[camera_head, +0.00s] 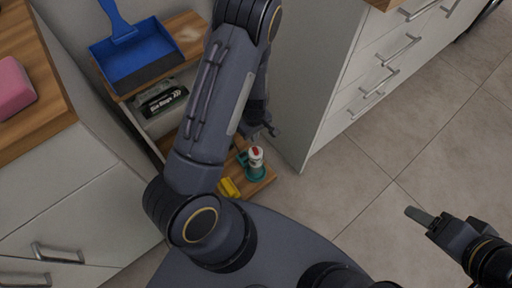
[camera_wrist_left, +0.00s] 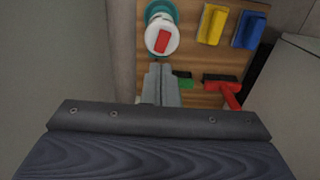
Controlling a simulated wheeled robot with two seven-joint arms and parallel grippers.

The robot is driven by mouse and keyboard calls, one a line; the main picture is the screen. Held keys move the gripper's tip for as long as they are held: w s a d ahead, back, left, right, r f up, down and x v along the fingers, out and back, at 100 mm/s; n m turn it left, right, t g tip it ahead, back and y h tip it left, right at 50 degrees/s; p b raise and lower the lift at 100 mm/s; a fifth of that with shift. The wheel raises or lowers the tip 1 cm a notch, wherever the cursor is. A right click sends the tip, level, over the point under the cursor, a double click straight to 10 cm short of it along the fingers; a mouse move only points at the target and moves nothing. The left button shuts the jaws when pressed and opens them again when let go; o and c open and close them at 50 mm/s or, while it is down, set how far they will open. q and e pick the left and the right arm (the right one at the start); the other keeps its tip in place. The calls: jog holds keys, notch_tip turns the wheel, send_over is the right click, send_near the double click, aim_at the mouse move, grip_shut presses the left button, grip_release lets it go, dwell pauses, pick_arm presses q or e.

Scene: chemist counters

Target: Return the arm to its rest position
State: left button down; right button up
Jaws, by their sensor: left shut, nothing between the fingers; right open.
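My left arm rises from my base and bends over at the top of the head view. Its gripper (camera_head: 266,133) hangs between the cabinets, above a low wooden shelf (camera_head: 262,184). In the left wrist view this gripper (camera_wrist_left: 161,70) is shut and empty, with its fingertips just below a white bottle with a red part and a teal base (camera_wrist_left: 161,36) in the picture. The bottle also shows in the head view (camera_head: 255,158). My right gripper (camera_head: 424,217) is open and empty at the lower right, over the floor.
The shelf holds a yellow sponge (camera_wrist_left: 212,24), a blue sponge (camera_wrist_left: 249,30), a red brush (camera_wrist_left: 222,84) and a green brush (camera_wrist_left: 186,83). A blue dustpan (camera_head: 140,55) lies on an upper shelf. Cabinets (camera_head: 310,75) flank the gap closely. The tiled floor (camera_head: 430,130) at right is clear.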

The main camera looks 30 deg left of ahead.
pick_arm(q)
jog(key=shift+r, duration=0.2)
dwell(0.4)
jog(key=s+d+r+m+t+h, duration=0.1)
jog(key=s+d+r+m+h, duration=0.1)
jog(key=r, duration=0.8)
jog(key=s+d+r+m+t+h, duration=0.1)
jog(key=d+r+m+t+h, duration=0.15)
jog(key=r, duration=0.85)
jog(key=s+r+m+t, duration=0.2)
jog(key=s+r+m, duration=0.6)
jog(key=s+r, duration=0.45)
notch_tip(320, 180, up, 28)
jog(key=s+p, duration=0.1)
jog(key=p, duration=2.8)
jog(key=shift+s+a+y+p, duration=0.2)
jog(key=shift+s+y+p, duration=0.05)
jog(key=shift+y+p, duration=0.15)
jog(key=shift+f+n, duration=0.1)
jog(key=shift+n, duration=0.15)
